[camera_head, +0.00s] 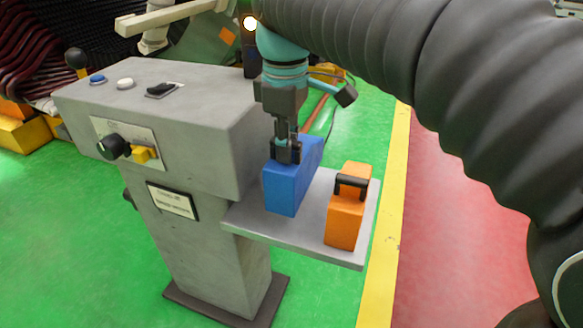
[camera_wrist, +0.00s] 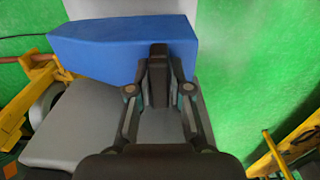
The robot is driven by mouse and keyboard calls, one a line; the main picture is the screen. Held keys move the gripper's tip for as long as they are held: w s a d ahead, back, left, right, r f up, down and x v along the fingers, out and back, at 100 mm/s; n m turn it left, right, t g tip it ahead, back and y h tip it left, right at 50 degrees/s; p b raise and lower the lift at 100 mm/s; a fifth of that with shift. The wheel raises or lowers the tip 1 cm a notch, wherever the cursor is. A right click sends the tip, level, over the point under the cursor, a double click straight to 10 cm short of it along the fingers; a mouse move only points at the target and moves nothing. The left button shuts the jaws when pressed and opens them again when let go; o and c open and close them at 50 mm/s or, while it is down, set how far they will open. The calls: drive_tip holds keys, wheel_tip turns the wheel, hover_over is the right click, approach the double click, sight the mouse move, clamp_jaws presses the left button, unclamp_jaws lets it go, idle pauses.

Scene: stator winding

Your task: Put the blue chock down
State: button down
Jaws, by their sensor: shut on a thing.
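The blue chock (camera_head: 290,182) is a blue wedge-ended block at the left part of a grey shelf (camera_head: 285,236) that juts from a grey control pedestal. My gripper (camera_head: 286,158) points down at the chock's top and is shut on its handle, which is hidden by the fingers. In the wrist view the chock (camera_wrist: 120,48) lies just beyond my gripper fingers (camera_wrist: 158,62). The chock is upright at the shelf; I cannot tell whether its base touches the surface.
An orange chock (camera_head: 347,212) with a black handle stands on the shelf to the right of the blue one. The pedestal (camera_head: 165,110) with buttons and a knob is at left. A yellow floor line (camera_head: 390,230) separates green floor from red floor.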

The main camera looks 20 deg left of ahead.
drive_tip(key=shift+f, duration=2)
drive_tip(key=shift+f+b, duration=0.2)
drive_tip(key=shift+b, duration=0.15)
drive_tip(key=c, duration=1.1)
unclamp_jaws()
drive_tip(key=shift+r, duration=0.1)
wheel_tip(320, 180, up, 12)
drive_tip(key=shift+s+r+p, duration=0.1)
drive_tip(key=shift+s+p, duration=0.05)
drive_tip(key=shift+p, duration=1.05)
drive_tip(key=shift+d, duration=0.15)
